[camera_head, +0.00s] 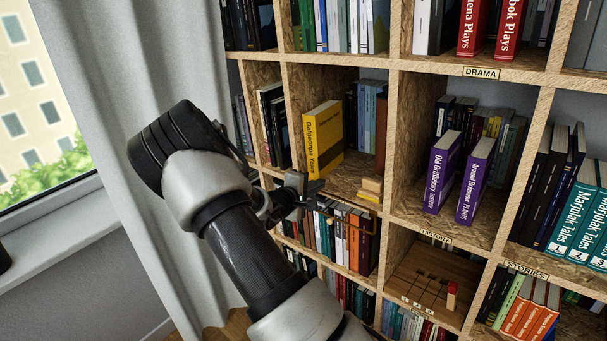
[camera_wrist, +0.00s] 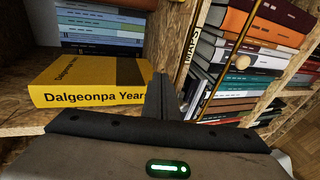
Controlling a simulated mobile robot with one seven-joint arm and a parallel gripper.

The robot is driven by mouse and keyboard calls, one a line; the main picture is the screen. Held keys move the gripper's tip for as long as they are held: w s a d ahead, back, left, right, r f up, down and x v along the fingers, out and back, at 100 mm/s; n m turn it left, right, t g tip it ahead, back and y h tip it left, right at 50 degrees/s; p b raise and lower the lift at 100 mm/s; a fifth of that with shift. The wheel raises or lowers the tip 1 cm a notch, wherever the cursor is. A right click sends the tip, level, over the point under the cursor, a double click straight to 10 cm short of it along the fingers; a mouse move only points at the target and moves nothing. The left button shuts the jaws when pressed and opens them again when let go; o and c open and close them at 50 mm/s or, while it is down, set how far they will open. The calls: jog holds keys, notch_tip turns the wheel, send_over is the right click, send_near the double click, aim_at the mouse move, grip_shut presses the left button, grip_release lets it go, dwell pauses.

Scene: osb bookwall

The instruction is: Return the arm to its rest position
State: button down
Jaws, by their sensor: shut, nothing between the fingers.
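My arm reaches up from the bottom of the head view and bends at a dark elbow near the curtain. My gripper (camera_head: 301,190) is in front of the bookshelf, just below and left of the yellow book's compartment opening. In the wrist view my gripper (camera_wrist: 162,98) shows its dark fingers together, with nothing between them. The yellow book, Dalgeonpa Years (camera_head: 323,139), stands upright in its compartment. It also shows close to the fingers in the wrist view (camera_wrist: 90,82); I cannot tell whether they touch it.
The bookshelf (camera_head: 396,133) has several compartments full of books. Two purple books (camera_head: 443,172) stand forward at a shelf edge. A brass rail (camera_head: 352,229) crosses the lower books. A curtain (camera_head: 148,62) hangs at the left.

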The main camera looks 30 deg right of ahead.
jog(key=w+a+r+m+t+y+p, duration=0.25)
jog(key=a+r+y, duration=0.45)
jog(key=a, duration=0.4)
jog(key=s+a+r+m+y, duration=0.2)
jog(key=s+a+r+y, duration=0.4)
jog(key=s+a+r, duration=0.6)
jog(key=s+a+r+m+g+p, duration=0.1)
jog(key=s+r, duration=0.3)
jog(key=s, duration=0.7)
jog(key=s+a+r+m+g+p, duration=0.1)
jog(key=s+r, duration=0.3)
jog(key=s, duration=0.7)
jog(key=shift+s+a+g, duration=0.35)
jog(key=shift+a+g, duration=0.5)
